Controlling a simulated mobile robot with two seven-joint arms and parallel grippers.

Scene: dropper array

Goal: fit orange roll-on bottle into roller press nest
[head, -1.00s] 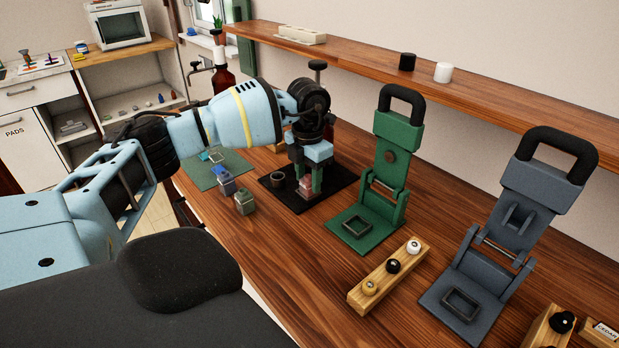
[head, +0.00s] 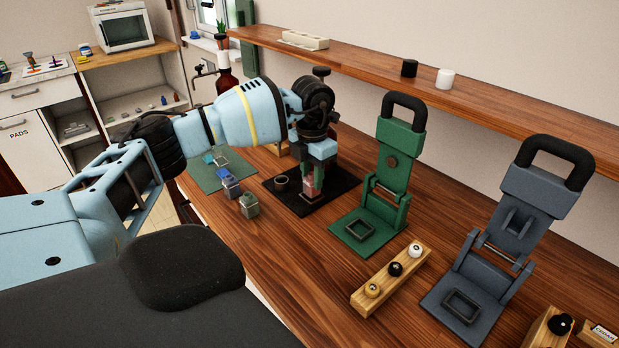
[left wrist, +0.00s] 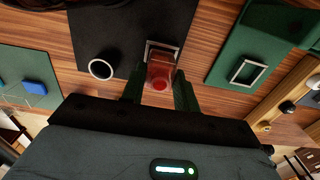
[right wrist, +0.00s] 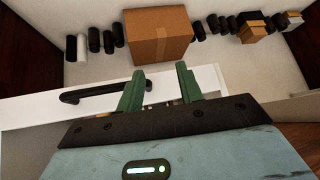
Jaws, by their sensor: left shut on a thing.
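My left gripper (left wrist: 158,90) is shut on a see-through red-orange bottle (left wrist: 160,72), which I take to be the orange roll-on bottle. In the head view the bottle (head: 312,184) is between the fingertips, over the black press plate (head: 305,206). In the left wrist view it overlaps the near side of a square metal nest frame (left wrist: 176,49); I cannot tell whether its base is inside. A round ring (left wrist: 101,69) stands beside the nest on the plate. My right gripper (right wrist: 160,88) is open and empty, away from this bench area.
A green press (head: 367,235) and a grey-blue press (head: 470,300) stand to the right. A wooden block with several caps (head: 385,285) lies in front. Small bottles (head: 250,205) and a green mat (head: 205,180) are left. A shelf (head: 440,95) runs behind.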

